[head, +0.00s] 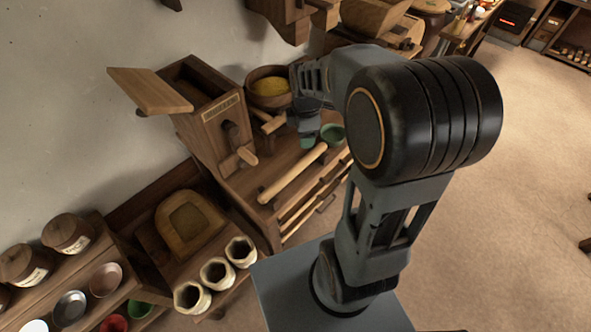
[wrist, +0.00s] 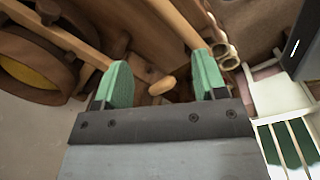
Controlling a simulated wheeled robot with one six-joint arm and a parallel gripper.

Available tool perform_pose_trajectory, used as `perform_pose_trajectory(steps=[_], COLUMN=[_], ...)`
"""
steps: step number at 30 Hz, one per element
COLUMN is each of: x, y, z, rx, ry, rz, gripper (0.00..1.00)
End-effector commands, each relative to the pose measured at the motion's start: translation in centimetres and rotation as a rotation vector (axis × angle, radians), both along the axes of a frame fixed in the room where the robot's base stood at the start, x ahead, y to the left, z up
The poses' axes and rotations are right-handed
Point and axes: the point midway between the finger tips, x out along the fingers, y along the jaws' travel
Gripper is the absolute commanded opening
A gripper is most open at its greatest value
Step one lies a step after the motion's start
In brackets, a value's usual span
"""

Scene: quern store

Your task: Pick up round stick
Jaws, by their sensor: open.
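A long pale round stick (head: 292,173) lies along the front edge of the wooden bench in the head view, beside a lidded wooden box. A pale wooden bar (wrist: 178,22) runs toward the right finger in the wrist view; I cannot tell if it is the same stick. My gripper (wrist: 163,78) has two green fingers spread apart with nothing held between them. A small rounded wooden end (wrist: 161,86) shows beyond the gap. In the head view, my gripper (head: 308,138) hangs over the bench, behind the stick, partly hidden by my arm.
The wooden box (head: 205,105) with a raised lid stands left of my gripper. A bowl of yellow grain (head: 269,88) is behind it. Several hollow pale cylinders (head: 217,272) stand at the front left. Open floor (head: 510,200) lies right.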

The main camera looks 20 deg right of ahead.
Motion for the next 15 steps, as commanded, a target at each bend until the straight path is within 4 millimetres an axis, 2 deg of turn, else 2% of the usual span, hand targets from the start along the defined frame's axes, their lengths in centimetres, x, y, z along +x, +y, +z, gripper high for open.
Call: perform_pose_trajectory(steps=[3,6,10,15], x=[1.8,2.8,3.6,3.9], y=[-1.4,-2.3,-3.0,-3.4], z=[-2.1,-3.5,-4.8,-7.0], rx=[-0.013,-0.018,-0.018,-0.016], ry=[0.047,0.070,0.090,0.101], rz=[0.236,0.399,0.541,0.619], gripper=[0.65,0.65,0.65,0.65])
